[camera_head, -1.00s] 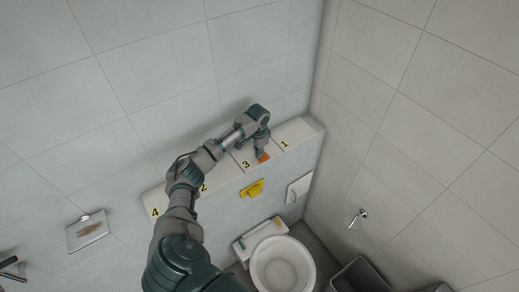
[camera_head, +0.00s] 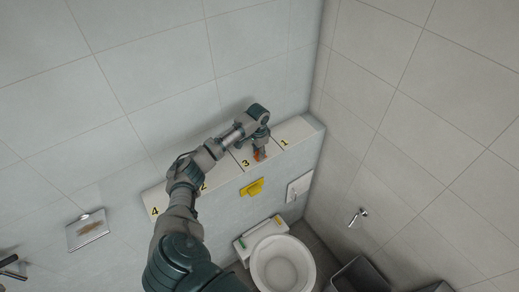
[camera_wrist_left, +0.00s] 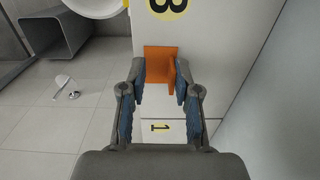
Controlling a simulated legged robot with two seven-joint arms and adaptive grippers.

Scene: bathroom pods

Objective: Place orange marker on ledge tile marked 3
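The orange marker (camera_wrist_left: 160,65), a flat square with an upright fin, is on the pale ledge tile marked 3 (camera_wrist_left: 200,40), beside the black 3 on its yellow spot. In the head view the marker (camera_head: 260,156) shows partly, below my gripper and right of the 3. My left gripper (camera_wrist_left: 161,75) is open around the marker. Its fingertips stand apart, the fin between them and closer to the right-hand finger in the wrist view. Whether a finger touches the fin, I cannot tell. My right gripper is not in view.
The ledge also has tiles marked 1 (camera_head: 293,135), 2 and 4 (camera_head: 157,204). My left arm partly covers tile 2. A yellow piece (camera_head: 252,187) is on the wall below the ledge. The toilet (camera_head: 281,266) and a grey bin (camera_head: 360,276) stand lower. Walls enclose the ledge behind and right.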

